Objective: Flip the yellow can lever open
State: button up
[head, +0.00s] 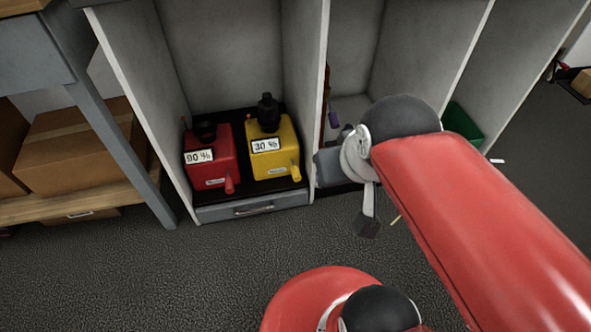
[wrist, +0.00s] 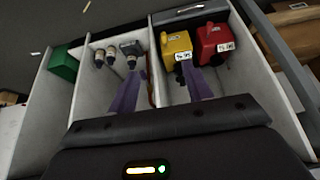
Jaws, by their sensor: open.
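The yellow can (head: 274,150), labelled "30 %", stands in the left compartment with a black cap on top. Its yellow lever (head: 296,173) is at its front right and looks pointed downward; whether it is open I cannot tell. The can also shows in the wrist view (wrist: 177,44), beyond my gripper. My gripper (wrist: 165,70) is open and empty, its two purple fingers spread apart. The fingers point toward the can's compartment and the one beside it, apart from the can. In the head view the gripper is mostly hidden by my arm.
A red can (head: 210,160), labelled "90 %", stands left of the yellow can. A divider wall (head: 318,100) stands close on the yellow can's right. A green box (wrist: 64,65) lies beyond. The front floor is open.

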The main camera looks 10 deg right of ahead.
jog(key=shift+w, duration=0.4)
jog(key=c, duration=0.5)
jog(key=shift+g, duration=0.3)
jog(key=w, duration=0.3)
jog(key=w+f, duration=0.1)
jog(key=w, duration=0.1)
jog(key=shift+w+d, duration=0.2)
jog(key=shift+w, duration=0.15)
grip_shut()
jog(key=w+d+f+g, duration=0.1)
jog(key=w+f, duration=2.2)
jog(key=f, duration=0.1)
jog(key=shift+w+d+g+y, duration=0.25)
jog(key=shift+w+g+y, duration=0.05)
jog(key=shift+g+y, duration=0.1)
jog(key=shift+r, duration=0.1)
